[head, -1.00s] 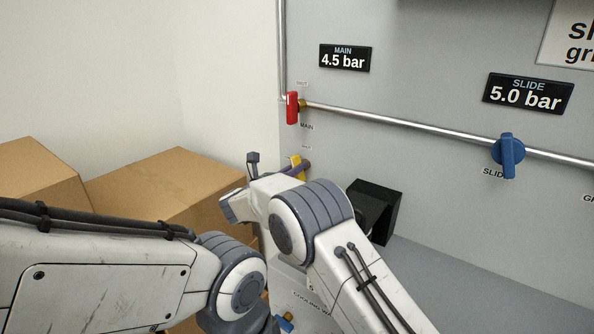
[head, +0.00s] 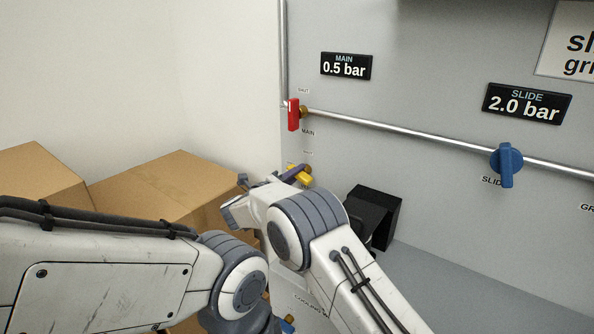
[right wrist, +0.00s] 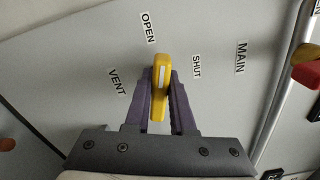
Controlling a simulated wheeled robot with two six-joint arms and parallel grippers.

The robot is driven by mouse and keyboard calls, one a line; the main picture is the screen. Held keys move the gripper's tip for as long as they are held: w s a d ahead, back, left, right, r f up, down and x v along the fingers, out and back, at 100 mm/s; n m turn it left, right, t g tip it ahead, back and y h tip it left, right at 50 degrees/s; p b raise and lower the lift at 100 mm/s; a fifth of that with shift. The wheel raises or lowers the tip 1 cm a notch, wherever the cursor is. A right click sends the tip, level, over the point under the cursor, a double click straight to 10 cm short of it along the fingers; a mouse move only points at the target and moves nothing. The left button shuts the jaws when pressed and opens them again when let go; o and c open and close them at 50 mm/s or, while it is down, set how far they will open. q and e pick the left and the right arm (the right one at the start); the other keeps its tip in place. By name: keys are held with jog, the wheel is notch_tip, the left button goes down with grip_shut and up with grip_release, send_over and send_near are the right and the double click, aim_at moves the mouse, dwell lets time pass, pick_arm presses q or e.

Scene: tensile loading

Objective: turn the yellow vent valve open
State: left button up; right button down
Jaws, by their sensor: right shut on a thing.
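The yellow vent valve (head: 299,177) is on the grey panel below the red main valve, its handle tilted in the head view. My right gripper (head: 291,172) is at it, partly hidden behind my own wrist. In the right wrist view, the purple fingers of the right gripper (right wrist: 160,102) are shut on the valve handle (right wrist: 161,75), one on each side. There the handle's end points towards the OPEN label (right wrist: 148,27), away from the SHUT label (right wrist: 196,65). My left arm enters from the left; its gripper is not in view.
The red main valve (head: 293,114) and blue slide valve (head: 507,164) sit on a pipe (head: 400,135). The main display (head: 346,66) reads 0.5 bar and the slide display (head: 526,103) 2.0 bar. A black box-like part (head: 388,207) and cardboard boxes (head: 150,190) are near my arms.

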jog(key=shift+a+f+n+p, duration=0.1)
jog(key=shift+n+p, duration=0.25)
jog(key=shift+n, duration=0.5)
jog(key=shift+a+f+n+p, duration=0.1)
jog(key=shift+n+p, duration=0.2)
jog(key=shift+n, duration=0.85)
jog(key=c, duration=0.8)
grip_release()
jog(key=shift+o, duration=0.2)
jog(key=shift+s, duration=0.1)
